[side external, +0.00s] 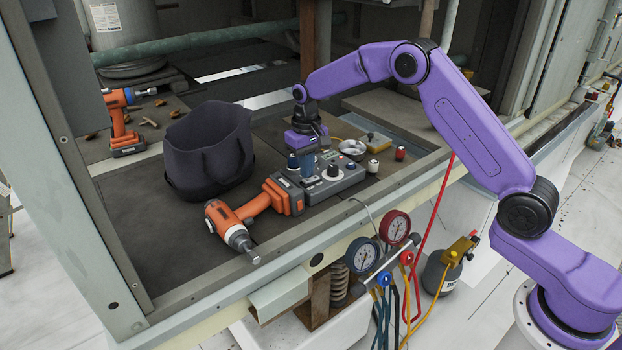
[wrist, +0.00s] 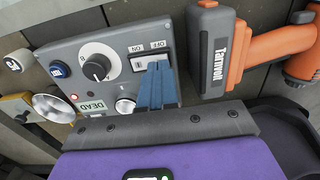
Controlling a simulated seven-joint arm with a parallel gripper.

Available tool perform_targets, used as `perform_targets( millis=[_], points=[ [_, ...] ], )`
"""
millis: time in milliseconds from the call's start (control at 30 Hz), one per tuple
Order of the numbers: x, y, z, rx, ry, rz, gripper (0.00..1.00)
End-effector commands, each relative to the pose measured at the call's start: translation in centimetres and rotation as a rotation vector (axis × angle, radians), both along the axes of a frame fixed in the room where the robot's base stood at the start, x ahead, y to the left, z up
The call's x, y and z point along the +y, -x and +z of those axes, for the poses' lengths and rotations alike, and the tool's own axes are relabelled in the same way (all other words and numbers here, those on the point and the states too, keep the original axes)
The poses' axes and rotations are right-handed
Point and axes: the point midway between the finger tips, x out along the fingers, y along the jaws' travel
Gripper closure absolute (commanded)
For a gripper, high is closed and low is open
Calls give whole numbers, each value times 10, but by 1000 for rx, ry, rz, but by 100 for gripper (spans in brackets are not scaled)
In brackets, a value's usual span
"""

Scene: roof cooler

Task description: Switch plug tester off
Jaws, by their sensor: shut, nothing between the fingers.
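The plug tester (side external: 345,182) is a grey box lying on the dark deck, right beside an orange power tool. In the wrist view its panel (wrist: 76,57) has a black knob (wrist: 96,68), a white round knob (wrist: 125,106), a red lamp, a "DEAD" label and a switch (wrist: 140,62) marked ON and OFF. My gripper (wrist: 155,68) has blue fingers, shut and empty, with their tips at the switch. They cover part of it, so I cannot tell its position or whether they touch it. In the side view my gripper (side external: 307,172) is low over the tester's left end.
The orange power tool (side external: 250,208) lies left of the tester, close to my gripper; its battery (wrist: 208,55) shows in the wrist view. A dark bag (side external: 208,150) stands behind it. A metal dish (side external: 352,148) and small caps (side external: 400,153) lie behind the tester. Pressure gauges (side external: 363,254) hang in front.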

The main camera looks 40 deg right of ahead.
Motion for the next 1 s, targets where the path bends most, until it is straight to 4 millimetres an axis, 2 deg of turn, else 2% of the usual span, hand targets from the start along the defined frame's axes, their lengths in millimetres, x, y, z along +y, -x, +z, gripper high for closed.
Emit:
perform_targets(
  millis=[1000],
  points=[
    [0, 0, -14, 1, 0, 0, 100]
  ],
)
